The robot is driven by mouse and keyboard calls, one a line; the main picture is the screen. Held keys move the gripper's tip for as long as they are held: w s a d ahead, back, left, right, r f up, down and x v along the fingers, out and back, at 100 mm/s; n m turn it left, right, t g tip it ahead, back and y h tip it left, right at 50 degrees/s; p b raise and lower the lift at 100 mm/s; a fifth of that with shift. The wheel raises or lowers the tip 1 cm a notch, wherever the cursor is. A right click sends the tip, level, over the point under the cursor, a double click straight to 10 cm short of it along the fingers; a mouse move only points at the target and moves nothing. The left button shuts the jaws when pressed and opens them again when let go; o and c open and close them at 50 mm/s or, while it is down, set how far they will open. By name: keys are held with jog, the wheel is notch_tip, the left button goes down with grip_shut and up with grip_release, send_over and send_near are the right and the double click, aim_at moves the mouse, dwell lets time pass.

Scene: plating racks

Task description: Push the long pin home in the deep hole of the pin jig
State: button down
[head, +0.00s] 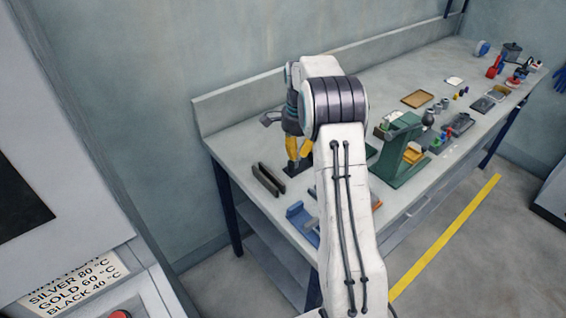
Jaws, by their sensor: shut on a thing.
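My gripper (298,158), with yellow fingers, points down over the near left part of the bench. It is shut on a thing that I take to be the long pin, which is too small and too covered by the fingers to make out. A dark block (291,172), which looks like the pin jig, sits on the bench right under the fingertips. Its holes cannot be made out, and I cannot tell how deep the pin sits in it.
A dark slotted holder (268,179) stands left of the block. A blue piece (301,216) lies at the bench's near edge, partly behind my arm. A green press-like stand (402,152) is to the right. Small parts and trays, including a brown tray (416,99), lie farther along.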

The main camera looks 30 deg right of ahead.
jog(key=d+r, duration=0.1)
jog(key=s+d+r, duration=0.1)
jog(key=d, duration=0.1)
jog(key=d+r, duration=0.1)
jog(key=shift+s+d, duration=0.25)
jog(key=shift+d, duration=0.15)
jog(key=shift+s, duration=0.1)
